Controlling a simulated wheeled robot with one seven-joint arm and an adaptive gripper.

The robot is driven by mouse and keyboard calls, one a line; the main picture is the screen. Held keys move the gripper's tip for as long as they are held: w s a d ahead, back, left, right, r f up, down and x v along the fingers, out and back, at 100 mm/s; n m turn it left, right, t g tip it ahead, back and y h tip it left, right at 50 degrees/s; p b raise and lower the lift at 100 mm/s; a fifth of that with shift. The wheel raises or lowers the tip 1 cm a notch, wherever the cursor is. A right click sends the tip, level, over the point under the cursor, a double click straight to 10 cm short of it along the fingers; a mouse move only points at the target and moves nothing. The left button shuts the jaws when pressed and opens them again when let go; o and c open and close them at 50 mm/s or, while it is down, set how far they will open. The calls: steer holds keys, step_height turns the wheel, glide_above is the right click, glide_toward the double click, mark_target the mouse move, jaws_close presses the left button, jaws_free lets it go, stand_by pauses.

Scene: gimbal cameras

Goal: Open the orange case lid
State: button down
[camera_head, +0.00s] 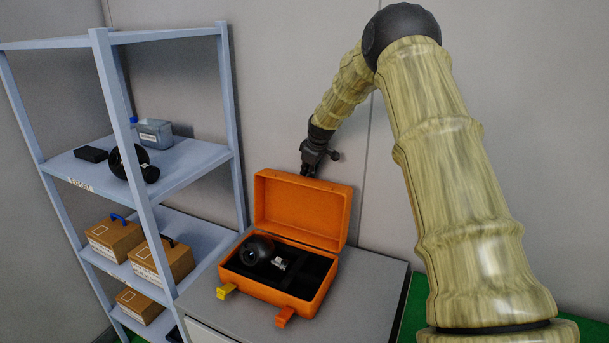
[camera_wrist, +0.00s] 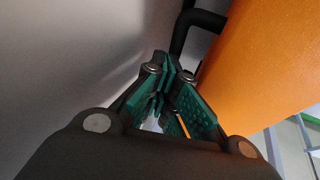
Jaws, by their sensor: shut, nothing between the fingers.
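The orange case (camera_head: 270,299) sits on a grey cabinet top. Its lid (camera_head: 302,208) stands raised at the back, leaning against or near the wall. Inside, on black lining, lie a dark round camera (camera_head: 257,249) and a small white-and-grey item (camera_head: 279,263). Two latches, one yellow (camera_head: 226,291) and one orange (camera_head: 285,317), hang at the front. My gripper (camera_head: 308,172) is above and behind the lid's top edge, shut and empty. In the wrist view, my gripper's green-padded fingers (camera_wrist: 172,100) are close together, beside a large orange surface (camera_wrist: 265,65), the lid.
A blue-grey shelf rack (camera_head: 190,168) stands at the left, with cardboard boxes (camera_head: 116,238), a grey bin (camera_head: 155,133) and dark items. The cabinet top (camera_head: 372,279) is bare right of the case. A grey wall is close behind the lid and my gripper.

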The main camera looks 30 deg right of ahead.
steer(key=shift+w+d+f, duration=0.1)
steer(key=shift+w+d, duration=0.05)
steer(key=shift+d, duration=0.1)
stand_by(0.4)
steer(key=v, duration=1.1)
steer(key=shift+r, duration=0.35)
